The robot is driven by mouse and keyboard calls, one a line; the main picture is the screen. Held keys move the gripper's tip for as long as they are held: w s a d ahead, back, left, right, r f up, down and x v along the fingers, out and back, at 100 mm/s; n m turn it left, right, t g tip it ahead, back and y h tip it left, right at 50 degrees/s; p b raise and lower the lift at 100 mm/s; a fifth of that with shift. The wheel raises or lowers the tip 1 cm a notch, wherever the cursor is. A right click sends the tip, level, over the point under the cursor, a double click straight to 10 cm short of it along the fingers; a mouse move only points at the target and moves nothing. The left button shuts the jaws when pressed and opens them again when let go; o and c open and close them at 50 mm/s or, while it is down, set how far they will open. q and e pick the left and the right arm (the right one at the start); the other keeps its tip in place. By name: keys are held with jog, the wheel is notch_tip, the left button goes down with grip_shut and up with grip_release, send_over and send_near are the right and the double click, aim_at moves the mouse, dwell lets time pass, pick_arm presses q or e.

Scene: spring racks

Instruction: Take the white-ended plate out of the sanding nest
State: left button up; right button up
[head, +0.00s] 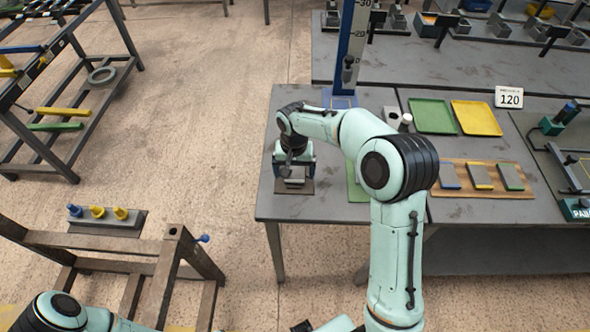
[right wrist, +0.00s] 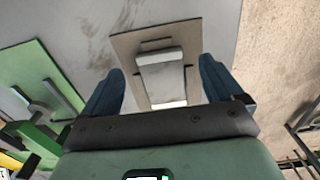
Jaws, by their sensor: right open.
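The white-ended plate (right wrist: 163,74) is a pale grey block in the right wrist view, with a bright white end toward the gripper. It lies on the brown board of the sanding nest (right wrist: 125,45). In the head view the plate (head: 294,182) shows small at the table's left end, partly hidden by my right gripper (head: 294,160). In the right wrist view my right gripper (right wrist: 160,92) is open, its blue fingers on either side of the plate with gaps between. Whether the fingers are level with the plate is unclear. My left gripper is out of view.
Right of the nest stand a green tray (head: 432,116), a yellow tray (head: 477,118) and a wooden board (head: 465,193) with blue-, yellow- and green-ended plates. A scale post (head: 350,50) rises behind the nest.

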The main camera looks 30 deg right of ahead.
aim_at(294, 179)
notch_tip(294, 179, down, 3)
jog(key=shift+f, duration=0.15)
jog(key=shift+w, duration=0.1)
jog(key=c, duration=1.3)
